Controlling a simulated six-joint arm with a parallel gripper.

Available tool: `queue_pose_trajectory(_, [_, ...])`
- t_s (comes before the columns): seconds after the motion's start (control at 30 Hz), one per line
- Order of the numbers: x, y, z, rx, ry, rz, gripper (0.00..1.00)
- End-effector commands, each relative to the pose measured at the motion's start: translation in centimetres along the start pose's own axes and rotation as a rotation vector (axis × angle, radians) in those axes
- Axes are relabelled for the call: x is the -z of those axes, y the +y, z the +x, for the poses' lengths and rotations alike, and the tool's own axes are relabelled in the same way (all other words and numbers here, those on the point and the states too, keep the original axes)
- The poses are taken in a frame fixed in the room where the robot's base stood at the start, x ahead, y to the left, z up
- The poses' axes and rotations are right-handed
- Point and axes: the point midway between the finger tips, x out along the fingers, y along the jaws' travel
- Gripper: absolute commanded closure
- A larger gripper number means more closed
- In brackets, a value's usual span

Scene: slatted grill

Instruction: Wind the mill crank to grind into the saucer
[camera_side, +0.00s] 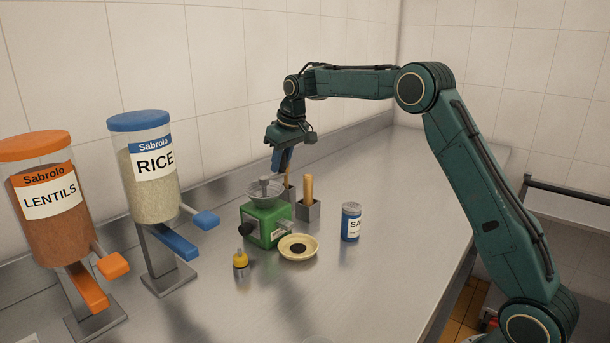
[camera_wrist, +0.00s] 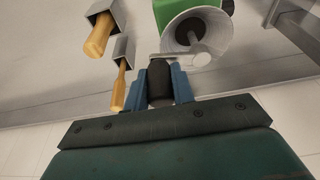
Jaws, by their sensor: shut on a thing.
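The green mill (camera_side: 263,228) stands on the steel counter with a pale funnel-like hopper (camera_side: 268,197) on top. In the wrist view the hopper (camera_wrist: 224,38) is at the top right, with a dark hub inside. A grey crank arm (camera_wrist: 180,58) reaches from there to a black knob (camera_wrist: 160,78). My gripper (camera_wrist: 162,72) is shut on this knob, with a blue finger on each side. In the side view my gripper (camera_side: 281,165) points down just above and behind the hopper; the knob is hidden there. The cream saucer (camera_side: 312,244) sits before the mill, with a dark heap in it.
Two grey holders with wooden-handled tools stand behind, one holder (camera_side: 308,212) close to the mill. Rice (camera_side: 151,180) and lentil (camera_side: 44,195) dispensers stand left.

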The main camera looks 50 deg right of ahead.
Motion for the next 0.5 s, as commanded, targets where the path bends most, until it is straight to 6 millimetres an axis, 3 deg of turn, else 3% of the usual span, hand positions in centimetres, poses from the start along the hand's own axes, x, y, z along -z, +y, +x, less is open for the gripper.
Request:
queue_pose_trajectory(0.03, [0.1,-0.7,0.2,0.008,-0.003,-0.017,0.99])
queue_pose_trajectory(0.5, [-1.0,-1.2,-0.2,0.008,-0.001,-0.018,0.99])
